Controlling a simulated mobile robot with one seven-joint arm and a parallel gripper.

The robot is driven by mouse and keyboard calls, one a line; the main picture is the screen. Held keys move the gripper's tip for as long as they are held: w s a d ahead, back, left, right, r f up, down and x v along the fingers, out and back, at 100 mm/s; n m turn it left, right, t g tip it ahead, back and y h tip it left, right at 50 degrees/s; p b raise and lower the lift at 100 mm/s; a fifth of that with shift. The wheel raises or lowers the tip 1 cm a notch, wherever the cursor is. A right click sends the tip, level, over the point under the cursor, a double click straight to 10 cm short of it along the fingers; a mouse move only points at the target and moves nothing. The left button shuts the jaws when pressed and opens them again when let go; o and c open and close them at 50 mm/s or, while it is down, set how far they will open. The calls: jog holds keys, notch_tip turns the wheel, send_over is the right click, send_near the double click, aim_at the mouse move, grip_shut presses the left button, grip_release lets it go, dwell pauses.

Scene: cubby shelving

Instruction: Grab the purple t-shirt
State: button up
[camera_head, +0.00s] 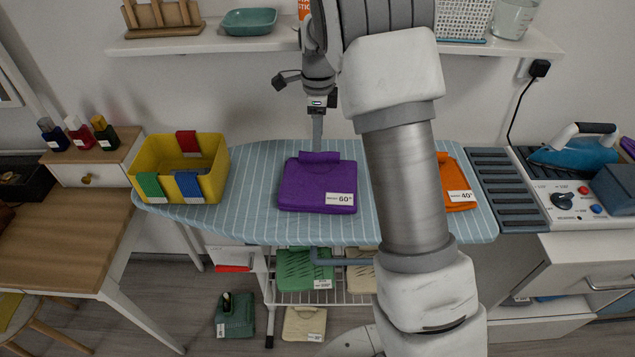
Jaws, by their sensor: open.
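The purple t-shirt (312,188) lies folded flat on the striped blue ironing board (258,220), left of the middle. It has a rolled edge at its far side and a white tag reading 60°. My gripper (317,135) points down just above the shirt's far rolled edge. Its fingers show edge-on, and the narrow view hides the gap between them. Nothing shows held in it. I cannot tell whether the fingertips touch the shirt.
A yellow bin (222,165) with coloured cloths stands left on the board. An orange folded garment (452,185) lies right, partly behind my arm. A blue iron (572,155) stands far right. A wall shelf (230,42) runs above. Folded clothes (300,268) lie on the rack below.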

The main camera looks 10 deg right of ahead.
aim_at(318, 180)
jog(key=f, duration=0.4)
jog(key=shift+s+d+f, duration=0.15)
jog(key=shift+s+f, duration=0.05)
jog(key=shift+f, duration=0.2)
grip_shut()
jog(key=shift+r, duration=0.1)
dwell(0.9)
